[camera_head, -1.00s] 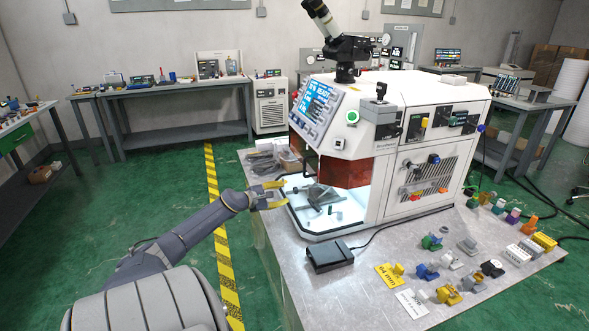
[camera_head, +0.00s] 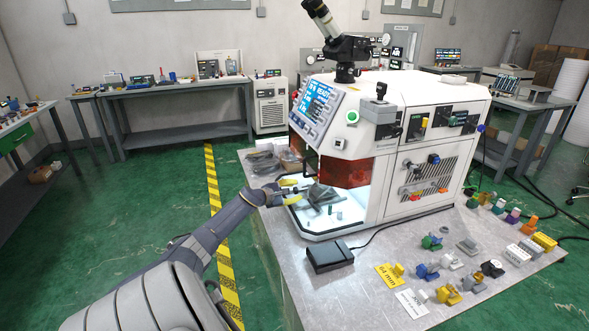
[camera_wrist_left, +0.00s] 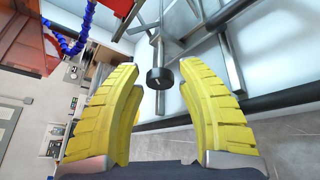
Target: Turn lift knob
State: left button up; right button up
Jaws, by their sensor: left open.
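A small black round knob (camera_wrist_left: 159,78) with a light mark on its face shows in the left wrist view. It sits among grey metal bars inside the white machine (camera_head: 432,149). My left gripper (camera_head: 294,191) is at the machine's open front bay. Its yellow fingers are spread and empty, and in the wrist view the knob appears in the gap between their tips, apart from both. In the head view I cannot make out the knob clearly near the fingers and the grey fixture (camera_head: 322,194). My right gripper is not in view.
The orange-red shield (camera_head: 346,171) hangs above the bay. A black box (camera_head: 329,256) with a cable lies on the metal table (camera_head: 345,305) in front. Several small coloured parts lie at the table's right. A blue coiled hose (camera_wrist_left: 76,38) shows at the wrist view's upper left.

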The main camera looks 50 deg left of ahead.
pick_arm(q)
jog(key=shift+w, duration=0.1)
dwell(0.3)
grip_shut()
